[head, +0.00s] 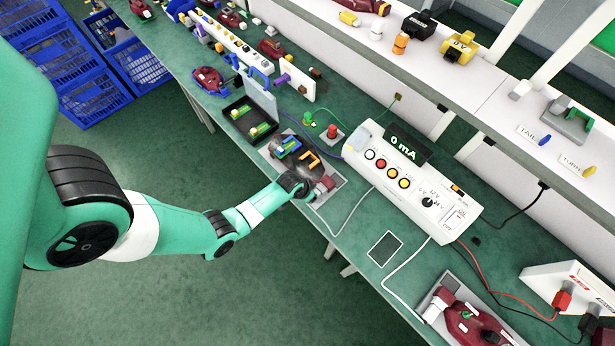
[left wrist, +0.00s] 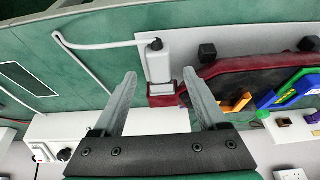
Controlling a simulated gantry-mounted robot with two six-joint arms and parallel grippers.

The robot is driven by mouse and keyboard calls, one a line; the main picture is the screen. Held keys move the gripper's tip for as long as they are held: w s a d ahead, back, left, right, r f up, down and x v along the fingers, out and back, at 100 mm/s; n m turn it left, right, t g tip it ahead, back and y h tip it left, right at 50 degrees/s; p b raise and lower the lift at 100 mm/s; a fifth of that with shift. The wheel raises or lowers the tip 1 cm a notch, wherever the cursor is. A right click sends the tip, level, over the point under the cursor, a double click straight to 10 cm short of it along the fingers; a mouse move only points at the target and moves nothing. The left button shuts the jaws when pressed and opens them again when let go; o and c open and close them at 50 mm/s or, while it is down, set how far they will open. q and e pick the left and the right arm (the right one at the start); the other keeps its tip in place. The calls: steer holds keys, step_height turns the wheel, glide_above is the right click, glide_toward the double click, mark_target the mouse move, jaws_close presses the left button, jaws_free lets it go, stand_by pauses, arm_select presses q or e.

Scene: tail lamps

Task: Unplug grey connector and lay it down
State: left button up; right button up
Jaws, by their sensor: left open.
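In the left wrist view, a light grey connector (left wrist: 158,62) with a black cable end and a pale cable is joined to the dark red socket end of a tail lamp (left wrist: 205,72). My left gripper (left wrist: 158,80) is open, with one finger on either side of the connector. I see gaps between the fingers and it. In the head view, my left gripper (head: 305,190) is at the near right end of the lamp's tray and covers most of the connector. The lamp (head: 325,184) shows its red socket end there. My right gripper is not in view.
A white tester (head: 410,185) reading 0 mA stands behind the tray. A dark rectangular pad (head: 385,249) lies on clear green bench (head: 350,235) to the right. A second red lamp (head: 470,322) sits in another tray at lower right. Pale cables cross the bench.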

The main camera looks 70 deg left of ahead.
arm_select(q)
steer(key=shift+b+x, duration=0.35)
steer(key=shift+x, duration=0.6)
steer(key=shift+w+r, duration=0.1)
jaws_close()
